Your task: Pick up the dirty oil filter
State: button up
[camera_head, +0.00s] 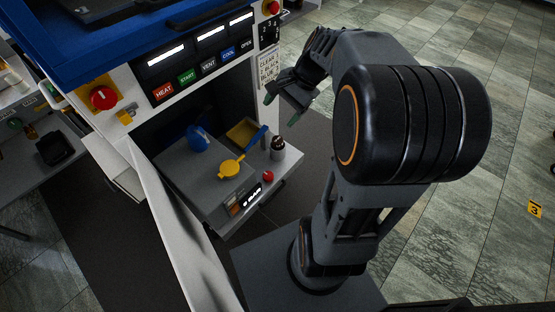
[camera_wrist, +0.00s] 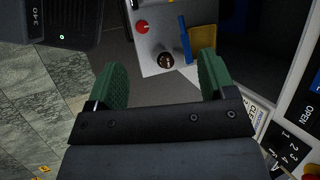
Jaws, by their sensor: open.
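No thing in view is clearly marked as the dirty oil filter. My gripper (camera_head: 282,110) is open and empty, above and beyond the bottle.
A red knob (camera_head: 268,176) sits at the shelf's front, near the bottle. A yellow tray (camera_head: 243,132) lies at the back of the shelf. The press's button panel (camera_head: 208,64) overhangs the recess. A white door panel (camera_head: 178,232) stands at the left. Open tiled floor (camera_head: 510,160) is at the right.

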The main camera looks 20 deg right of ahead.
jog(key=w+d+f+m+t+y+b, duration=0.1)
jog(key=w+d+f+m+y+b, duration=0.15)
jog(key=d+f+b, duration=0.35)
jog(key=w+d+f+m+y+b, duration=0.1)
jog(key=w+d+f+m+b, duration=0.2)
jog(key=f, duration=0.6)
jog(key=m+t+y+b, duration=0.3)
jog(key=m+b, duration=0.3)
jog(key=b, duration=0.3)
send_near(280, 139)
jog(key=shift+t, duration=0.3)
jog(key=x, duration=0.2)
jog(key=b+x, duration=0.1)
jog(key=x, duration=0.1)
jog(key=b+x, duration=0.1)
jog(key=x, duration=0.1)
jog(key=shift+s+f, duration=0.2)
jog(key=shift+s, duration=0.15)
jog(key=b+x, duration=0.2)
jog(key=x, duration=0.2)
jog(key=shift+a+f, duration=0.1)
jog(key=shift+f, duration=0.1)
jog(key=shift+w+a+b, duration=0.3)
jog(key=shift+a+b, duration=0.05)
jog(key=shift+a, duration=0.1)
jog(key=c, duration=1)
